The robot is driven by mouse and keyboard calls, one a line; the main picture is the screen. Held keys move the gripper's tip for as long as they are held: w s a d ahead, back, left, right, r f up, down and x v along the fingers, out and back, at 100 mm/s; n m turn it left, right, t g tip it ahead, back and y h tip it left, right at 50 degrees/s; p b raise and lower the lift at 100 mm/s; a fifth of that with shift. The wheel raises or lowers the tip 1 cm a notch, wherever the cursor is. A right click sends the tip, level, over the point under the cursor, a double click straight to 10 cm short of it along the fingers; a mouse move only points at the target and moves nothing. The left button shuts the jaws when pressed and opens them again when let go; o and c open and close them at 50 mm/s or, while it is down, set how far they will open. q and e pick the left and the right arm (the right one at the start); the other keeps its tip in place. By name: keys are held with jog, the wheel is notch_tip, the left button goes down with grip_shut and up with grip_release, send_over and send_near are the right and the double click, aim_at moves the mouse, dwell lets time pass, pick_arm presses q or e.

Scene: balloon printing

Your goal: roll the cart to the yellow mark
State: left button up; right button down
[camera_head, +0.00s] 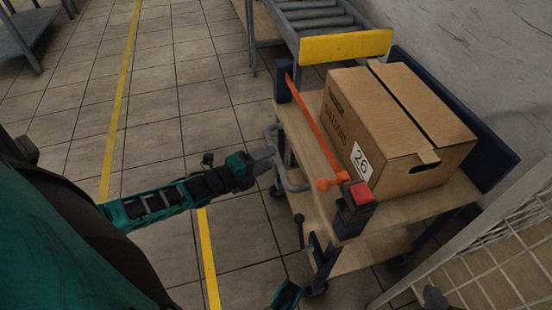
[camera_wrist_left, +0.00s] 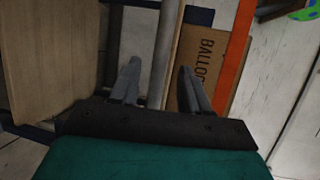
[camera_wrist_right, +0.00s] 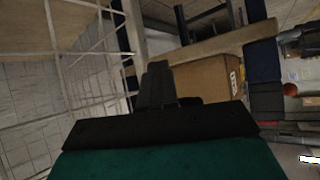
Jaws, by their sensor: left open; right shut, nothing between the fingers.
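The cart (camera_head: 335,226) has wooden shelves, dark blue posts and a grey handle (camera_head: 291,181) on its left side. A cardboard box (camera_head: 400,120) stands on its top shelf. My left gripper (camera_head: 270,154) is at the handle. In the left wrist view its open fingers (camera_wrist_left: 160,85) stand either side of a grey bar (camera_wrist_left: 167,45); contact cannot be told. My right gripper (camera_wrist_right: 155,82) is shut and empty, with the box beyond it in the right wrist view. Yellow floor stripes show at left (camera_head: 120,95) and lower middle (camera_head: 208,260).
A roller conveyor (camera_head: 320,20) with a yellow end plate (camera_head: 345,46) stands just behind the cart. A wire mesh cage (camera_head: 500,250) is close at the lower right, a wall at the right. An orange bar (camera_head: 312,125) spans the cart's near side. The floor left of the cart is clear.

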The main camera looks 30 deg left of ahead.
pick_arm(q)
jog(key=shift+b+x, duration=0.55)
jog(key=shift+x, duration=1.5)
grip_shut()
